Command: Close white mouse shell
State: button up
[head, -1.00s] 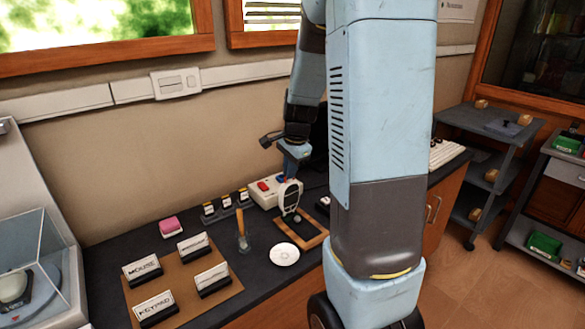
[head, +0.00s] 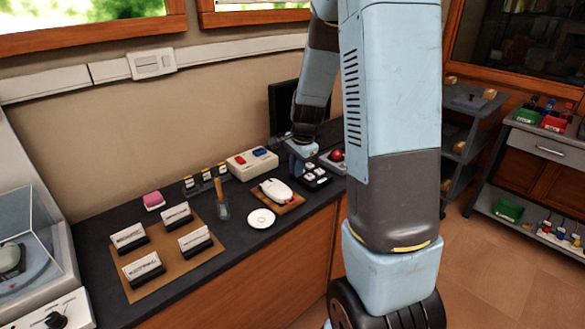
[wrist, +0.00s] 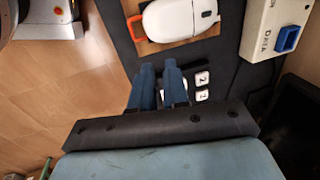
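My gripper (head: 304,168) is to the right of the mouse, over a keypad, and does not touch the mouse. In the wrist view my gripper's blue fingers (wrist: 160,68) stand a little apart with nothing between them.
The keypad (head: 314,178) with white keys is below my fingers. A box with red and blue buttons (head: 252,162) stands behind the mouse. A white disc (head: 261,218) and a brown board (head: 150,282) with label holders lie to the left.

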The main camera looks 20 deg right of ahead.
jog(key=o, duration=0.3)
jog(key=shift+a+r+n, duration=0.1)
jog(key=shift+a+n, duration=0.2)
jog(key=shift+a, duration=1.25)
jog(key=v, duration=1.3)
jog(key=shift+r, duration=0.35)
jog(key=shift+s, duration=0.15)
jog(key=s+a+r+n+t, duration=0.1)
jog(key=s+r+n, duration=0.2)
jog(key=s, duration=0.4)
jog(key=s+a+r+n+t, duration=0.1)
jog(key=s+a+r+n, duration=0.1)
jog(key=s+n, duration=0.4)
jog(key=s+a+r+n+t, duration=0.1)
jog(key=s+r+n, duration=0.3)
jog(key=s, duration=0.6)
jog(key=shift+a+n+h, duration=0.4)
jog(key=shift+a+n, duration=0.1)
jog(key=shift+a, duration=0.15)
